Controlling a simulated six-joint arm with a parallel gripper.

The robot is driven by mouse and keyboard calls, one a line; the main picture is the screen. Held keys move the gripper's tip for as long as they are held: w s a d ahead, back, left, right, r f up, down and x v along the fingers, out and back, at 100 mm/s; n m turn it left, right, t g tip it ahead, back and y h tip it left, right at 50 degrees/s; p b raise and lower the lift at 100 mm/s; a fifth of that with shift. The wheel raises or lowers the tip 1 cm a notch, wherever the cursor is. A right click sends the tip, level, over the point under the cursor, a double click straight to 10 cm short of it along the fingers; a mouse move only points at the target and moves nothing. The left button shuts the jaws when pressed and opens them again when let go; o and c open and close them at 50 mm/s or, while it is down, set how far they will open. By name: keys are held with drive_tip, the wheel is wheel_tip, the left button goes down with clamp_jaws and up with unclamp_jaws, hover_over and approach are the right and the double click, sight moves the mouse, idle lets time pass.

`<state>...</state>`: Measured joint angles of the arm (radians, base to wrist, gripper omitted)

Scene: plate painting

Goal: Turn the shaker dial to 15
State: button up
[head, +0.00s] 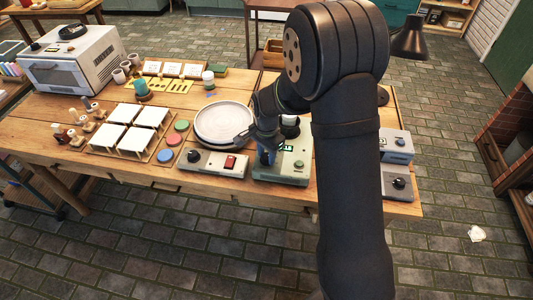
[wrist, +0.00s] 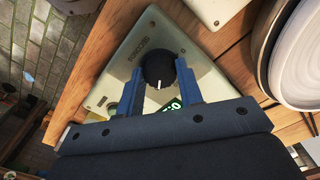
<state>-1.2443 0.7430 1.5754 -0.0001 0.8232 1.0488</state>
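The shaker (head: 283,176) is a pale grey-green box at the front edge of the table, with a small green-lit display (head: 286,149). In the wrist view its top panel (wrist: 120,60) carries a round black dial (wrist: 157,66) with a white pointer mark towards the bottom of the picture. The display (wrist: 172,106) is rotated and partly covered, so I cannot read its full number. My gripper (wrist: 160,72) has its two blue fingers on either side of the dial, apart, with slim gaps visible. In the head view my gripper (head: 266,157) hides the dial.
A stack of white plates (head: 224,122) stands just left of my gripper. A control box with a red switch (head: 230,162) is beside the shaker. Grey boxes with black knobs (head: 398,183) stand to the right. Coloured discs and white tiles lie further left.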

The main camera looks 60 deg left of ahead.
sight(267, 156)
drive_tip(key=o, duration=0.3)
drive_tip(key=shift+o, duration=0.2)
drive_tip(key=shift+r, duration=0.1)
wheel_tip(267, 156, up, 17)
idle(0.8)
wheel_tip(267, 156, down, 17)
drive_tip(key=shift+f, duration=0.15)
idle(0.4)
